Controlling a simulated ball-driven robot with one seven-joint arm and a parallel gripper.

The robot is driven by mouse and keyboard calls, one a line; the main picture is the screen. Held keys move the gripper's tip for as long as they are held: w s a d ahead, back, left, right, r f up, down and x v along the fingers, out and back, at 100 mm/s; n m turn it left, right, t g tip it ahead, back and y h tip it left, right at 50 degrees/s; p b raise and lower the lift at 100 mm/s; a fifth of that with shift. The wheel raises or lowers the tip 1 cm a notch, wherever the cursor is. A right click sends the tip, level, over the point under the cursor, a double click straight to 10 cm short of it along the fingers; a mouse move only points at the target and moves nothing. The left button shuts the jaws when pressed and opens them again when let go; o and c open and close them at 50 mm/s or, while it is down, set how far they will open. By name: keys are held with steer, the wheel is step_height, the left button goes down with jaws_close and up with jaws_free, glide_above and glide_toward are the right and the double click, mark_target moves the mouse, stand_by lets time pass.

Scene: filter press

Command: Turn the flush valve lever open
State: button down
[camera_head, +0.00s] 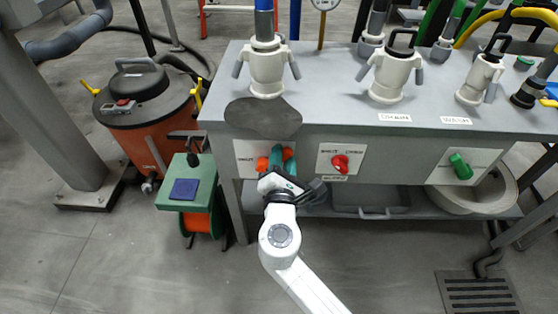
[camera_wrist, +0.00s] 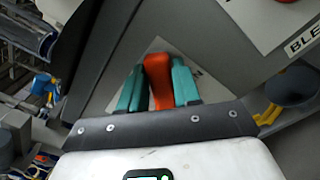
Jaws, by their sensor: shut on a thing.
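The orange lever (camera_head: 263,164) is on the white plate at the left of the bench's front panel. My gripper (camera_head: 277,160) is in front of that plate, its teal fingers on the lever. In the wrist view the orange lever (camera_wrist: 158,82) stands between the two teal fingers of my gripper (camera_wrist: 158,88), which are shut on it. The plate's lettering is partly covered, so I cannot read a valve name on it. My gripper hides the lever's pivot and part of its length in the head view.
A red knob (camera_head: 340,163) and a green knob (camera_head: 460,167) are further right on the same panel. An orange drum (camera_head: 150,125) and a green stand (camera_head: 190,185) are left of the bench. A lower shelf (camera_head: 440,209) lies beneath. Open floor is in front.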

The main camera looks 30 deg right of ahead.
steer(key=shift+d+f+m, duration=0.15)
steer(key=shift+f+m, duration=0.05)
steer(key=shift+m, duration=0.1)
stand_by(0.4)
steer(key=c, duration=0.9)
jaws_free()
steer(key=shift+s, duration=0.15)
steer(key=p+v, duration=0.1)
steer(key=v, duration=0.9)
steer(key=shift+s+a+p, duration=0.2)
steer(key=shift+s+p, duration=0.05)
steer(key=shift+p, duration=0.05)
